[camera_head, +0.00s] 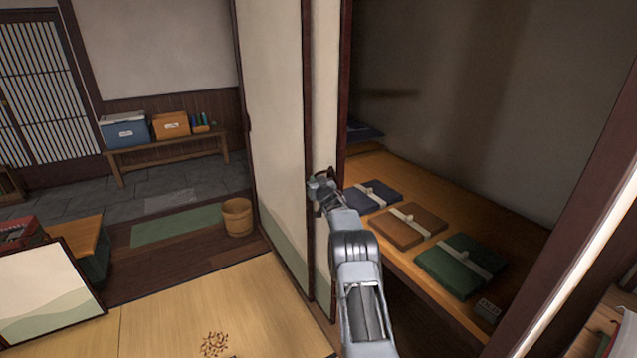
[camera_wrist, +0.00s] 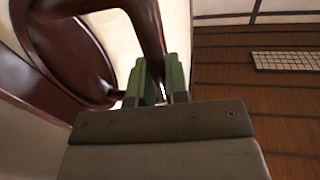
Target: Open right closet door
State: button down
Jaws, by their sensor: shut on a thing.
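The right closet door (camera_head: 327,75) is a cream sliding panel with a dark frame. It stands partly behind the other cream panel (camera_head: 275,100) to its left, and the closet to its right is open to view. My gripper (camera_head: 322,190) is at this door's surface. In the wrist view, its green-padded fingers (camera_wrist: 158,82) are shut on the dark brown door handle (camera_wrist: 148,30). A round dark plate (camera_wrist: 65,55) lies behind the handle on the cream panel. In the head view my gripper hides most of the handle.
Inside the closet, a wooden shelf (camera_head: 470,216) bears blue, brown and green folded bundles (camera_head: 408,226). A dark post (camera_head: 575,225) bounds the opening at right. A wooden bucket (camera_head: 238,217) stands left of the doors. Tatami (camera_head: 180,310) lies in front; a low table (camera_head: 85,236) is at left.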

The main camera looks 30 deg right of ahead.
jog(key=c, duration=1.1)
grip_release()
jog(key=shift+c, duration=0.2)
jog(key=shift+s, duration=0.15)
jog(key=s+a+b, duration=0.2)
jog(key=s, duration=1.1)
jog(key=shift+s+a, duration=0.15)
jog(key=shift+s, duration=0.05)
jog(key=shift+a+r, duration=0.1)
